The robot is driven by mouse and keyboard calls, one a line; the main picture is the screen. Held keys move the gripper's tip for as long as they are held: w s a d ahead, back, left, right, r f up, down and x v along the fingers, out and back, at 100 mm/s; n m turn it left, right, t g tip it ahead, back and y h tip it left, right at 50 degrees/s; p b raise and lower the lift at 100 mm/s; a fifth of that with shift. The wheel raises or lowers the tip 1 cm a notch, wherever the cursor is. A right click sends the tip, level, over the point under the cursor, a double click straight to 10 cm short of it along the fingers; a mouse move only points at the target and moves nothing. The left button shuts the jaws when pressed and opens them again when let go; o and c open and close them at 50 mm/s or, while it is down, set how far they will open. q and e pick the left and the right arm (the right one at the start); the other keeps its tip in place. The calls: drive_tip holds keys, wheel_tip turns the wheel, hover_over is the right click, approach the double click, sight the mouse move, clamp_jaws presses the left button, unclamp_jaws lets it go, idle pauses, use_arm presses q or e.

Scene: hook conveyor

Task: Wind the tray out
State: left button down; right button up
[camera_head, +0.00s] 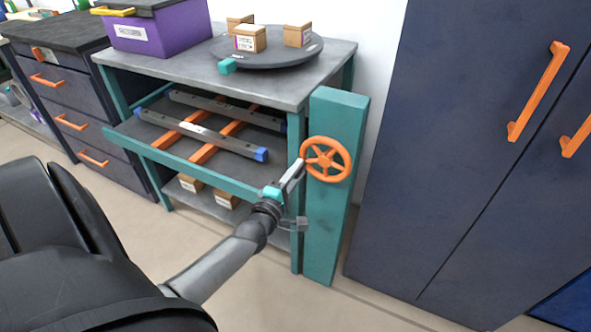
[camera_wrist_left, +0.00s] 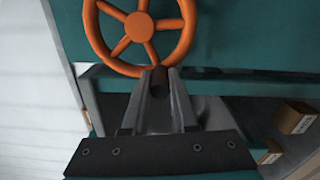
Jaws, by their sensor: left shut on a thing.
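The orange handwheel (camera_head: 326,148) is mounted on a teal post (camera_head: 335,200) at the right of the workbench. My left gripper (camera_head: 299,168) reaches its lower left side. In the left wrist view, the handwheel (camera_wrist_left: 140,27) is above the fingers, and the left gripper (camera_wrist_left: 160,85) is shut on a dark knob (camera_wrist_left: 159,78) at the wheel's rim. The tray (camera_head: 180,160) has a teal front edge and sits under the bench top, jutting out at the front left. Grey bars with blue ends lie over orange rails in it. My right gripper is not in view.
On the bench top (camera_head: 180,70) stand a purple bin (camera_head: 165,32) and a dark turntable (camera_head: 285,55) with small boxes. A drawer cabinet (camera_head: 60,100) is at the left, a dark blue cupboard (camera_head: 450,120) at the right. Boxes lie on the lower shelf.

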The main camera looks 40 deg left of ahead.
sight(323, 181)
use_arm(q)
drive_tip(key=d+f+n+b, duration=0.1)
drive_tip(key=n, duration=0.2)
drive_tip(key=d+f+n+b, duration=0.1)
drive_tip(key=n+b, duration=0.1)
drive_tip(key=n, duration=0.1)
drive_tip(key=d+f+n+b, duration=0.1)
drive_tip(key=n, duration=0.2)
drive_tip(key=shift+w+d+f, duration=0.15)
drive_tip(key=shift+w+d, duration=0.1)
drive_tip(key=shift+w, duration=0.15)
drive_tip(key=shift+w+d+n+b, duration=0.15)
drive_tip(key=shift+d+n+b, duration=0.4)
drive_tip(key=shift+n, duration=0.6)
drive_tip(key=shift+w+d+n+b, duration=0.15)
drive_tip(key=shift+d+n+b, duration=0.35)
drive_tip(key=shift+n, duration=0.65)
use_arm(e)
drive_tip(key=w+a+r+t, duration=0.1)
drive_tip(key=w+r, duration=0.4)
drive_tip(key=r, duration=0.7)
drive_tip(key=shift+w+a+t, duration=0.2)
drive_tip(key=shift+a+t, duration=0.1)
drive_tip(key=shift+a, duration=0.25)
use_arm(q)
drive_tip(key=shift+d, duration=0.1)
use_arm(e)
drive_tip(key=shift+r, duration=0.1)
